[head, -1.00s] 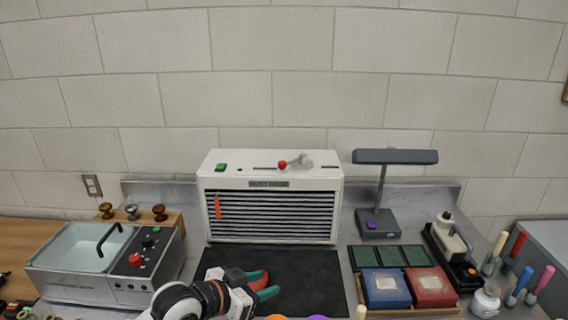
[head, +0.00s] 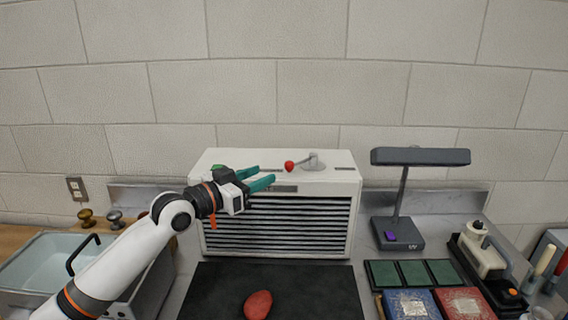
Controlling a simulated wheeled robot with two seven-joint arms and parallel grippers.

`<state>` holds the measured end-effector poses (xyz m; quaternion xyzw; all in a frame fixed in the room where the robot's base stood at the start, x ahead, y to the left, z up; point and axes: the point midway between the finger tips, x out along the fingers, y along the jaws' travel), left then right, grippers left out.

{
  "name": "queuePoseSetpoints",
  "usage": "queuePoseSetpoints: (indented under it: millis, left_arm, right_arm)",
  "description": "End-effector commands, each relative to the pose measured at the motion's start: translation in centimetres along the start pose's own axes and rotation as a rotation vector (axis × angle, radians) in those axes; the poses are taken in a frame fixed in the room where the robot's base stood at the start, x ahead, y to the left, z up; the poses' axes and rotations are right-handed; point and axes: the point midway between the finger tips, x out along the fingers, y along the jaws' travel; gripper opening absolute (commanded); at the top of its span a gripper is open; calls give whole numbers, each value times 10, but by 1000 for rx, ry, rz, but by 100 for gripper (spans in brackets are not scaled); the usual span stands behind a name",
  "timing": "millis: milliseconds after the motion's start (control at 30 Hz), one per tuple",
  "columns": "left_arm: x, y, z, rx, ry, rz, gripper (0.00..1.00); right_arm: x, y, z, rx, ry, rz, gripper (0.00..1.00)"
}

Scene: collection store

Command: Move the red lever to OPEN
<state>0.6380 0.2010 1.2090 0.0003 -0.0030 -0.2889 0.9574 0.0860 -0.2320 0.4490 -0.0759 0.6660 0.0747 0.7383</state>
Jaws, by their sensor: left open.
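The red lever knob (head: 289,166) sits on top of the white dust hood (head: 340,180), at the left end of a grey lever arm (head: 309,161) that reaches right to its pivot. My left gripper (head: 274,176) is open and empty in front of the hood's top edge, its teal fingers pointing right toward the red knob, a little left of it. The fingers do not appear to touch the knob. The gripper covers part of the hood's top and name plate. The OPEN marking cannot be read. My right gripper is not in view.
A red oval object (head: 258,305) lies on the black mat (head: 330,290) before the hood. A dark desk lamp (head: 398,230) stands right of the hood. Green tiles (head: 413,273) and blue and red boxes (head: 465,303) lie at right; a sink unit (head: 45,262) is at left.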

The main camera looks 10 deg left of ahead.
Motion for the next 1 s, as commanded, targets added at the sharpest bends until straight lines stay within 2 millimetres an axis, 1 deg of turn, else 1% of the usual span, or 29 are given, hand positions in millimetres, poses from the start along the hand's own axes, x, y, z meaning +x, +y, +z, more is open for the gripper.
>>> queuePoseSetpoints:
  millis: [33,100,167,300,400,500,600,833,867,1000]
  left_arm:
    - [12,0,4,-6,-2,0,43]
    - [27,-1,4,-3,-1,-1,43]
    - [39,0,3,-3,0,1,43]
    - [63,0,2,-2,1,0,43]
    - [74,0,1,-1,1,1,43]
    - [82,0,0,0,2,0,43]
    - [85,0,0,1,2,1,43]
    - [85,0,-1,1,2,1,43]
    - [85,0,-1,1,2,1,40]
    - [85,0,-1,1,2,1,17]
  right_arm:
    - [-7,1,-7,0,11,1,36]
    - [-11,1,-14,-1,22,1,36]
    - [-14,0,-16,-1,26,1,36]
    - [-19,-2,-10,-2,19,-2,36]
    - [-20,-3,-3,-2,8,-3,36]
    - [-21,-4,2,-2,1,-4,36]
    - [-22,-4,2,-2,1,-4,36]
    - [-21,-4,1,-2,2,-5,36]
    - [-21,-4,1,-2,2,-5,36]
    - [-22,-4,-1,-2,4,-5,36]
